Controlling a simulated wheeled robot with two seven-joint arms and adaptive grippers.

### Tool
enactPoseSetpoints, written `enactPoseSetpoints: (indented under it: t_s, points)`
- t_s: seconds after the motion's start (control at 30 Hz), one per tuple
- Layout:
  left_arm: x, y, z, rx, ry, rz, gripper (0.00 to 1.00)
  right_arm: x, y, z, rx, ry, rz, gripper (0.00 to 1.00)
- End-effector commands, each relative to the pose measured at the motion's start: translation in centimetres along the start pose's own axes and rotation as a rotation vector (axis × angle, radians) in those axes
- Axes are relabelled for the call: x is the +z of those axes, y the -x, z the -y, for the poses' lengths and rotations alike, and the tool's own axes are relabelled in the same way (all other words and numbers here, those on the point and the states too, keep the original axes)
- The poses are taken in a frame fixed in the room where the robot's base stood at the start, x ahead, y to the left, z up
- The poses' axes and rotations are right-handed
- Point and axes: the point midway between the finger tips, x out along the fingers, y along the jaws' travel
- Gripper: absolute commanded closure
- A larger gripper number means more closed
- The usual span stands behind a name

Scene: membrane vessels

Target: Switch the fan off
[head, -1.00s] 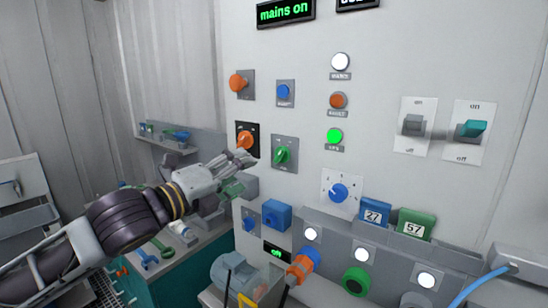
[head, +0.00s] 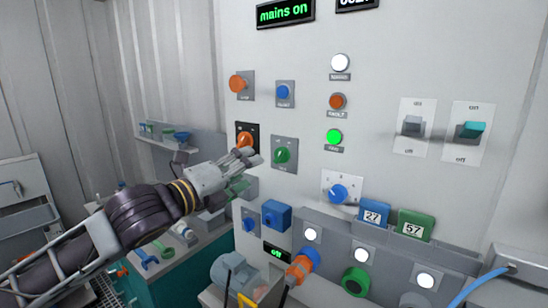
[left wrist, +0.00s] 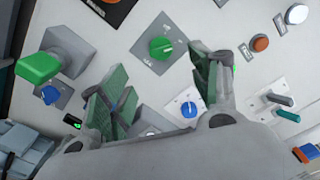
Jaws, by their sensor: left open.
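No label that I can read says fan. My left gripper (head: 249,157) is open and empty in front of the panel, close to the green rotary knob (head: 282,155) and below the orange rotary knob (head: 244,140). In the left wrist view the open fingers (left wrist: 160,92) point at the panel, and the green knob (left wrist: 160,48) shows beyond them, apart from them. A blue dial (head: 338,193) is lower right of the gripper. Two on/off switches, grey (head: 412,126) and teal (head: 471,130), are at the right. My right gripper is not in view.
A green display (head: 285,12) reads "mains on"; a small one (head: 277,253) reads "off". A green handle on a grey block (left wrist: 38,67) juts out beside the left fingers. A motor (head: 232,270) and a ledge with coloured connectors (head: 355,281) lie below.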

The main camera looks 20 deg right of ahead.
Motion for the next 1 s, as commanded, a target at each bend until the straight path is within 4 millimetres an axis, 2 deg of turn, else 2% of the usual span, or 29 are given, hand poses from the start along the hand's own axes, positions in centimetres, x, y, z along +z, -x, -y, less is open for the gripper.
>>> enactPoseSetpoints:
  t_s: [0.17,0.5,0.77,1.0]
  points:
    - [-0.1,-1.5,0.1,-0.001,0.001,-0.002,0.38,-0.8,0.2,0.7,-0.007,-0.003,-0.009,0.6]
    - [0.0,-4.4,0.1,0.0,0.001,-0.001,0.38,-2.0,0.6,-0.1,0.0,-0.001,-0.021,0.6]
    - [-0.1,-6.7,0.1,0.0,0.001,-0.001,0.38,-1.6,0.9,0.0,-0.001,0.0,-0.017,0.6]
    - [-0.1,-8.8,0.1,-0.001,0.0,-0.002,0.38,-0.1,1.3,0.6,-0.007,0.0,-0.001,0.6]
